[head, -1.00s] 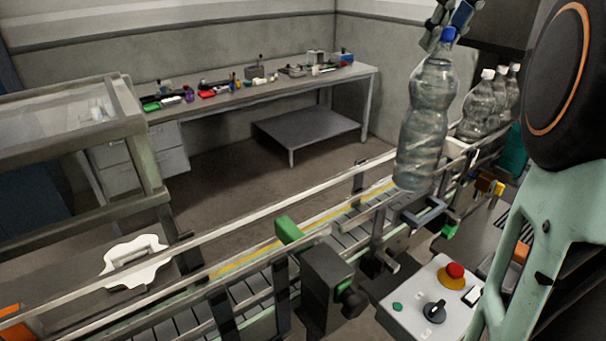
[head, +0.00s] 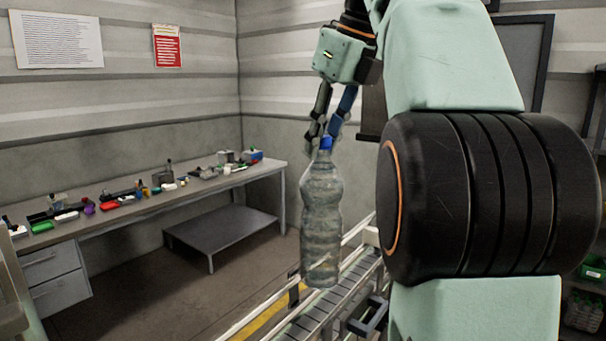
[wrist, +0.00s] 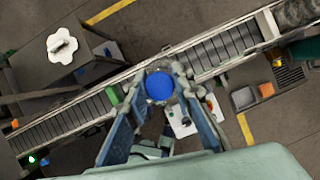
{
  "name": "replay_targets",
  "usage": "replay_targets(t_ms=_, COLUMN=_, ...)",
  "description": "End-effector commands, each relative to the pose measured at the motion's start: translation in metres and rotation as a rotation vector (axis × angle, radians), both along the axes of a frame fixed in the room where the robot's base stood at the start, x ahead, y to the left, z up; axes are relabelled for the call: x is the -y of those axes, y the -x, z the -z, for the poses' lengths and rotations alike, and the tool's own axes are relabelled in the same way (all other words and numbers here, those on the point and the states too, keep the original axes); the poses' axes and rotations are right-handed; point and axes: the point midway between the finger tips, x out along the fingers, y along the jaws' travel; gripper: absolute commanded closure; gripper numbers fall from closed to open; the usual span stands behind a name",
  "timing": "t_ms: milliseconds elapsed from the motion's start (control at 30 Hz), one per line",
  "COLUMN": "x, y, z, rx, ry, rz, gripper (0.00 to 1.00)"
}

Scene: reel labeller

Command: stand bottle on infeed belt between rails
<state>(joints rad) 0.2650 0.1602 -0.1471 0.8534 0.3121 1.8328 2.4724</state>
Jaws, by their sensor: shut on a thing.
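My gripper (head: 325,138) is shut on the neck of a clear ribbed bottle (head: 321,225) just under its blue cap. The bottle hangs upright. In the wrist view the blue cap (wrist: 160,86) sits between the two fingers, and the bottle's body is mostly hidden below it. The slatted infeed belt (head: 305,326) runs behind and below the bottle, with rails along its sides. The belt also shows in the wrist view (wrist: 220,48), with the cap overlapping its near side. The bottle's base overlaps the belt in the head view; I cannot tell how high above it.
A white control box (wrist: 183,125) lies near the belt's near side. A white scalloped plate (wrist: 62,46) lies beyond the belt.

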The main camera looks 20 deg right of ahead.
Motion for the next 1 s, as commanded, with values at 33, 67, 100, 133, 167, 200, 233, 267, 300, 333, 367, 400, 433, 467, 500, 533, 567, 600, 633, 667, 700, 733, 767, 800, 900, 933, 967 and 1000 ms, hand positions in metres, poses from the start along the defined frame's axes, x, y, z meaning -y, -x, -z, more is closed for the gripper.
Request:
replay_targets(t_ms=33, x=-0.001, y=0.0, z=0.008, rx=0.004, ry=0.0, rz=-0.001, gripper=1.0)
replay_targets(t_ms=67, x=-0.001, y=0.0, z=0.012, rx=0.005, ry=0.0, rz=-0.001, gripper=1.0)
replay_targets(t_ms=100, x=-0.001, y=0.001, z=0.019, rx=0.004, ry=-0.001, rz=-0.002, gripper=1.0)
replay_targets(t_ms=133, x=-0.001, y=0.001, z=0.024, rx=0.004, ry=-0.001, rz=-0.002, gripper=1.0)
replay_targets(t_ms=167, x=-0.001, y=0.001, z=0.03, rx=0.004, ry=-0.001, rz=-0.001, gripper=1.0)
replay_targets(t_ms=200, x=-0.001, y=0.001, z=0.037, rx=0.004, ry=-0.001, rz=-0.001, gripper=1.0)
replay_targets(t_ms=233, x=-0.001, y=0.001, z=0.042, rx=0.005, ry=-0.002, rz=-0.001, gripper=1.0)
replay_targets(t_ms=267, x=-0.001, y=0.001, z=0.047, rx=0.004, ry=0.0, rz=-0.001, gripper=1.0)
replay_targets(t_ms=300, x=-0.001, y=0.001, z=0.054, rx=0.004, ry=0.0, rz=-0.001, gripper=1.0)
replay_targets(t_ms=333, x=-0.001, y=0.001, z=0.059, rx=0.003, ry=0.0, rz=-0.002, gripper=1.0)
replay_targets(t_ms=367, x=-0.001, y=0.001, z=0.064, rx=0.005, ry=0.001, rz=-0.001, gripper=1.0)
replay_targets(t_ms=400, x=-0.001, y=0.001, z=0.071, rx=0.004, ry=0.0, rz=-0.001, gripper=1.0)
replay_targets(t_ms=433, x=-0.001, y=0.001, z=0.077, rx=0.004, ry=0.0, rz=-0.001, gripper=1.0)
replay_targets(t_ms=467, x=-0.001, y=0.001, z=0.081, rx=0.004, ry=0.0, rz=-0.001, gripper=1.0)
replay_targets(t_ms=500, x=-0.001, y=0.001, z=0.088, rx=0.005, ry=0.001, rz=0.0, gripper=1.0)
replay_targets(t_ms=533, x=-0.001, y=0.001, z=0.093, rx=0.004, ry=0.0, rz=-0.001, gripper=1.0)
replay_targets(t_ms=567, x=-0.001, y=0.001, z=0.098, rx=0.005, ry=0.001, rz=0.0, gripper=1.0)
replay_targets(t_ms=600, x=-0.001, y=0.001, z=0.104, rx=0.004, ry=0.0, rz=-0.001, gripper=1.0)
replay_targets(t_ms=633, x=-0.001, y=0.001, z=0.109, rx=0.004, ry=0.0, rz=-0.001, gripper=1.0)
replay_targets(t_ms=667, x=-0.001, y=0.0, z=0.112, rx=0.006, ry=0.001, rz=-0.001, gripper=1.0)
replay_targets(t_ms=700, x=-0.001, y=0.0, z=0.117, rx=0.006, ry=0.001, rz=-0.001, gripper=1.0)
replay_targets(t_ms=733, x=-0.001, y=0.0, z=0.119, rx=0.006, ry=0.001, rz=-0.001, gripper=1.0)
replay_targets(t_ms=767, x=-0.001, y=0.0, z=0.122, rx=0.007, ry=0.001, rz=-0.001, gripper=1.0)
replay_targets(t_ms=800, x=-0.001, y=0.0, z=0.125, rx=0.007, ry=0.001, rz=-0.001, gripper=1.0)
replay_targets(t_ms=900, x=-0.001, y=0.0, z=0.128, rx=0.007, ry=0.001, rz=-0.001, gripper=1.0)
replay_targets(t_ms=933, x=-0.001, y=0.0, z=0.129, rx=0.007, ry=0.001, rz=-0.001, gripper=1.0)
replay_targets(t_ms=967, x=-0.001, y=0.0, z=0.131, rx=0.007, ry=0.001, rz=-0.001, gripper=1.0)
replay_targets(t_ms=1000, x=-0.001, y=0.0, z=0.134, rx=0.005, ry=0.0, rz=0.0, gripper=1.0)
